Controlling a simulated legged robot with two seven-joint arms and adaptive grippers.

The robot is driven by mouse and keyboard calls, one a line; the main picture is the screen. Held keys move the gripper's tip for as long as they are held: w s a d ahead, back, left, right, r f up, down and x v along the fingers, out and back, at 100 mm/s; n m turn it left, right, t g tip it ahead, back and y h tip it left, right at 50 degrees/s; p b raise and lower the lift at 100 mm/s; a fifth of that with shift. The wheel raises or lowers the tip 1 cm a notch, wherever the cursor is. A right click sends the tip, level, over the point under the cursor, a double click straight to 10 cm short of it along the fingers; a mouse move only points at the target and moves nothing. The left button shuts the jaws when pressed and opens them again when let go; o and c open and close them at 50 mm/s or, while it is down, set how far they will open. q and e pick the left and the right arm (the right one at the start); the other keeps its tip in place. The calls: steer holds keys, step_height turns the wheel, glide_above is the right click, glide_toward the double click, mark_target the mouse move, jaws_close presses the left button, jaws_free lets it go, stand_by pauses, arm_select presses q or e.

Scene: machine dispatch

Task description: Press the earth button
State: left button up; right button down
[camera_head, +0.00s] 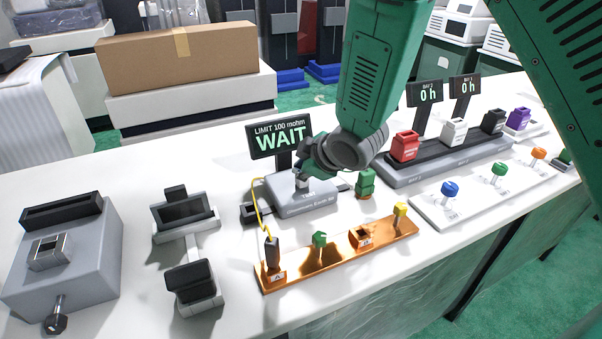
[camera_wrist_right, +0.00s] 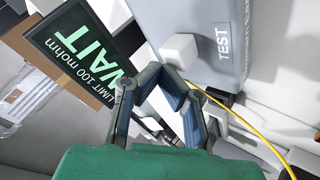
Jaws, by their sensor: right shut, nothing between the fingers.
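The earth tester (camera_head: 300,200) is a grey box on the white bench, with a black display (camera_head: 279,137) behind it reading "LIMIT 100 mohm" and "WAIT". In the right wrist view the white square button (camera_wrist_right: 180,48) stands on the grey box beside the word "TEST". My right gripper (camera_head: 301,175) is over the box in the head view and hides part of its top. In the wrist view its fingertips (camera_wrist_right: 168,73) are together and empty, very close to the button; I cannot tell whether they touch it. My left gripper is out of view.
A copper strip (camera_head: 290,279) with a black plug and yellow cable lies in front. Grey fixtures (camera_head: 70,255) stand at left. A grey rack (camera_head: 440,163) with red, white and black blocks and a white board (camera_head: 470,205) with knobs are at right.

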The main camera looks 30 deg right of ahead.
steer(key=shift+d+r+p, duration=0.25)
steer(key=shift+r+p, duration=0.25)
steer(key=shift+d+r+p, duration=0.2)
steer(key=shift+r+p, duration=0.25)
step_height(320, 180, up, 5)
steer(key=p, duration=0.4)
steer(key=shift+p, duration=0.35)
stand_by(0.5)
